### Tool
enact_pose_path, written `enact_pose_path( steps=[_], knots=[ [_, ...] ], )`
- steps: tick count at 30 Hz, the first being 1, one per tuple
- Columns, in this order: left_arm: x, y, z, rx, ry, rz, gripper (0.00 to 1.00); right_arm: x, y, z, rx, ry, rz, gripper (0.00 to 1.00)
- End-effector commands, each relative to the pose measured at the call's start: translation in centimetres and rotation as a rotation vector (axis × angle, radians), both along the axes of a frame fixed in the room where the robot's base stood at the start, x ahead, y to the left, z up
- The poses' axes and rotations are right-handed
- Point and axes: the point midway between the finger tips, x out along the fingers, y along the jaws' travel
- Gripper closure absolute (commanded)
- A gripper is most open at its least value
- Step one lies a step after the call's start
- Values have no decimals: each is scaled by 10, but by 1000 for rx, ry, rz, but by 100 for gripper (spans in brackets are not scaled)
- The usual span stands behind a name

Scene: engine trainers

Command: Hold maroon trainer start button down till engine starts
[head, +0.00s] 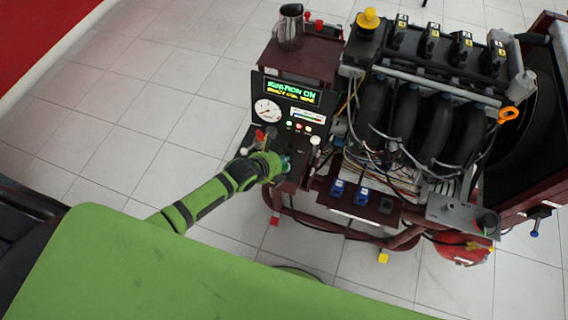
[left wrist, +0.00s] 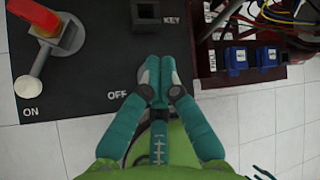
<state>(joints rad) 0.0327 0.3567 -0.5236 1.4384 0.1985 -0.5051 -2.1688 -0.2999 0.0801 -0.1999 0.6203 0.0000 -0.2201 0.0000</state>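The maroon trainer's black control panel (head: 262,131) stands left of the engine, with a lit display (head: 292,92) whose green top line reads "IGNITION ON". My left gripper (head: 284,165) is at the lower part of this panel. In the left wrist view its two teal fingers (left wrist: 159,68) are together, with nothing visible between them. They lie over the panel (left wrist: 85,70), right of the OFF label and below the square KEY switch (left wrist: 146,14). I cannot make out the start button; the fingers may hide it. Whether the tips touch the panel is unclear.
A red switch lever (left wrist: 42,20) is at the panel's left. Blue relays (left wrist: 236,58) and loose wires (head: 372,170) are to its right. A metal jug (head: 290,27) stands behind the display. Small teal tips at the wrist view's lower right corner may be my right gripper.

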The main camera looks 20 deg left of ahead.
Motion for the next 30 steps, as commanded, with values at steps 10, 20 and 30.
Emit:
enact_pose_path(
  steps=[10, 20, 30],
  knots=[
    [0, 0, -8, 0, 0, 0, 100, 0, 0, -5, 0, 0, 0, 56],
    [0, 0, -9, 1, 0, -1, 100, 0, 0, -6, 0, -1, 0, 56],
    [0, 0, -13, 1, 0, 0, 100, 0, 0, -9, 0, -1, 0, 56]
  ],
)
